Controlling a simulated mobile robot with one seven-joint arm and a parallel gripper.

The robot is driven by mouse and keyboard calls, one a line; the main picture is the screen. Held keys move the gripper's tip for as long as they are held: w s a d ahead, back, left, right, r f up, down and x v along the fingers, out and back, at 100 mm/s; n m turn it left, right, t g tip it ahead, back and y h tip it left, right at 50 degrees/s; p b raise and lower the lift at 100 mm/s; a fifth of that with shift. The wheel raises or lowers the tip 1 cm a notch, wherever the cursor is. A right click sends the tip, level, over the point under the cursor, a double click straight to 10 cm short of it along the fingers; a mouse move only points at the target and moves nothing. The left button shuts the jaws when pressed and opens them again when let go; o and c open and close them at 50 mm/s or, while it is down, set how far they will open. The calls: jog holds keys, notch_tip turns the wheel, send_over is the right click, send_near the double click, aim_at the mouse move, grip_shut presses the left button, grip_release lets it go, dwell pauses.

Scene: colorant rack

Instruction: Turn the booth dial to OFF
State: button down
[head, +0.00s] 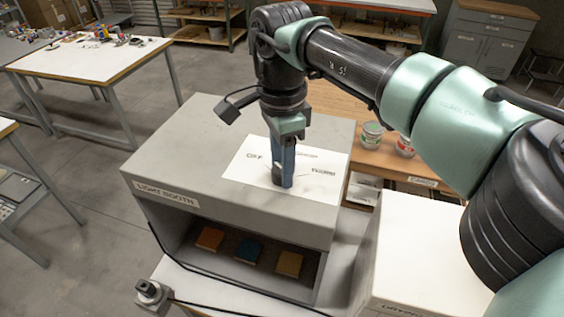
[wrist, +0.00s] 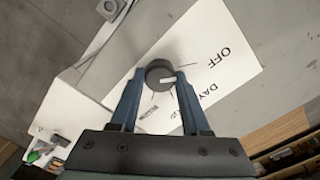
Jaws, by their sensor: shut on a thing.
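The light booth (head: 180,150) is a grey box with a white label sheet (head: 240,165) on its top. In the wrist view the round dark dial (wrist: 157,70) sits on this sheet (wrist: 205,35), with a white pointer mark facing right, roughly towards the DAY and OFF side. The words OFF (wrist: 224,57) and DAY (wrist: 208,90) are printed to its right; another word below is hard to read. My gripper (wrist: 160,82) points down with its blue fingers on either side of the dial, shut on it. In the head view my gripper (head: 282,182) largely hides the dial.
Orange (head: 209,239), blue (head: 248,250) and yellow (head: 289,263) blocks lie inside the booth's open front. Two cans (head: 371,134) stand on a wooden bench behind, right of the booth. A black cable runs along the booth's front. A white-topped table (head: 90,58) stands far left.

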jog(key=shift+r+n, duration=0.1)
jog(key=shift+n, duration=0.5)
jog(key=shift+c, duration=1.8)
grip_release()
notch_tip(320, 180, up, 13)
jog(key=b, duration=0.3)
